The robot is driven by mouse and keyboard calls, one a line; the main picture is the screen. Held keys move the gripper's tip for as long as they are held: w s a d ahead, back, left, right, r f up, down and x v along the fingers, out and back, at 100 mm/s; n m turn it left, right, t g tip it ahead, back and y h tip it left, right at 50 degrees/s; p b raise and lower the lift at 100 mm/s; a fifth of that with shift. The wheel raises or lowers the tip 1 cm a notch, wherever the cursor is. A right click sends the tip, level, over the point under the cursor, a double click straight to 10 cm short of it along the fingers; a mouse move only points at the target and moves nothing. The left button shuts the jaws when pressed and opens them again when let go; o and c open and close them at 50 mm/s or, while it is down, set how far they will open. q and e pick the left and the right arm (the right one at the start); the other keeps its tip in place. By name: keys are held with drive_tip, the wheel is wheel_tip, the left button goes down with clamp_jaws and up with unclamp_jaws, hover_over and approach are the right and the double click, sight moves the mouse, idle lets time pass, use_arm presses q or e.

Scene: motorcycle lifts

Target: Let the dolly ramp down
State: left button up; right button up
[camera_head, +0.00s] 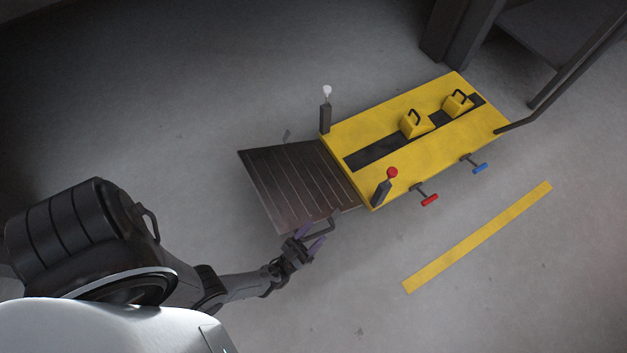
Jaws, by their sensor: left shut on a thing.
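The dolly ramp (297,178) is a dark ridged plate at the left end of the yellow lift dolly (450,125). It reaches out to the left from the dolly's end. I cannot tell whether its outer edge touches the floor. A dark bar handle (331,222) stands off the ramp's near side. My left gripper (311,237), with purple fingertips, is at this handle and shut on it. The fingers partly hide the handle's near end. My right gripper is not in view.
A white-knobbed post (325,117) and a red-knobbed post (382,192) stand at the dolly's ramp end. A red handle (429,200) and a blue handle (480,168) stick out of its near side. A yellow floor stripe (478,236) lies nearby; the surrounding floor is clear.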

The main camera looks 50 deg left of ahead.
use_arm(q)
drive_tip(key=shift+o, duration=0.3)
drive_tip(key=shift+s+d, duration=0.1)
drive_tip(key=shift+d, duration=0.2)
